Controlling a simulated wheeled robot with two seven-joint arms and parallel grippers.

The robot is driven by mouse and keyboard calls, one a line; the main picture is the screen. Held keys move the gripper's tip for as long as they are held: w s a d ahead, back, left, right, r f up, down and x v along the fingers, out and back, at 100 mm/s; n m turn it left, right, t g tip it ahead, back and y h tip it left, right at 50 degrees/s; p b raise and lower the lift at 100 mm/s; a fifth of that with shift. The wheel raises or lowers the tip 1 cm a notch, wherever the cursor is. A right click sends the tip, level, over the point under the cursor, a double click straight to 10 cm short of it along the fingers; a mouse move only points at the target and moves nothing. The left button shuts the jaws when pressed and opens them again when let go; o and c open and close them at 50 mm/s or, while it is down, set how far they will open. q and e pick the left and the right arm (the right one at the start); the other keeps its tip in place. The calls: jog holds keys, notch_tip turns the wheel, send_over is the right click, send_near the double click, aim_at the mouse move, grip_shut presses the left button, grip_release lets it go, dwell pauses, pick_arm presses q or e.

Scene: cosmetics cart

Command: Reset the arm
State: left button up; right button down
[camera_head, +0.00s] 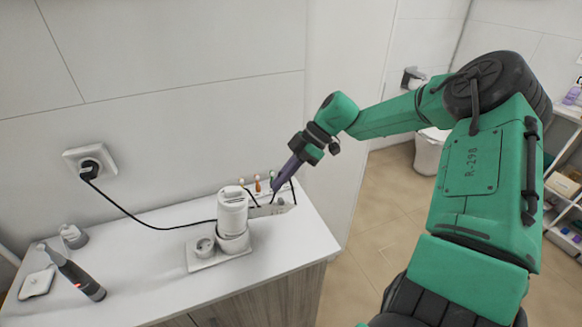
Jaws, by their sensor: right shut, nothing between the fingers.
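My right arm reaches in from the right, over the white counter (150,300). Its gripper (278,186) points down and to the left at the counter's back right. The fingers look closed together with nothing between them. They are just above or in front of a small rack (272,210) holding several small bottles; I cannot tell whether they touch it. My left gripper does not show.
A white cylindrical device (232,212) stands on a base beside the rack. A black cord runs from it to a wall socket (90,162). A dark electric toothbrush (80,279) and a white dish (37,284) are at left. The front middle counter is clear.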

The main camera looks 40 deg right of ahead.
jog(key=v, duration=0.4)
jog(key=shift+d+r+b, duration=0.1)
jog(key=shift+r+b, duration=0.2)
jog(key=shift+b, duration=0.1)
jog(key=w+d+f+m+t+h, duration=0.4)
jog(key=d+f+t, duration=0.4)
jog(key=d+f, duration=0.6)
jog(key=s+d+f+m+h, duration=0.2)
jog(key=s+f+m, duration=0.15)
jog(key=f, duration=0.75)
jog(key=s+d+f+m+h, duration=0.2)
jog(key=s+f, duration=0.2)
jog(key=f, duration=0.7)
jog(key=s+a+f+m+g+h, duration=0.1)
jog(key=s+a+f+g, duration=0.1)
jog(key=s+a+f, duration=0.45)
jog(key=s+a+f+m+g+h, duration=0.1)
jog(key=s+a+f+g, duration=0.2)
jog(key=s+f, duration=0.55)
jog(key=s+a+f+g+y, duration=0.1)
jog(key=s+a+f+g, duration=0.1)
jog(key=s+a+f, duration=0.3)
jog(key=s+a+f+g+y, duration=0.1)
jog(key=s+a+f+g, duration=0.1)
jog(key=s+a+f, duration=0.4)
jog(key=s+a, duration=0.3)
jog(key=a, duration=0.4)
jog(key=shift+a+g, duration=0.25)
jog(key=shift+g, duration=0.15)
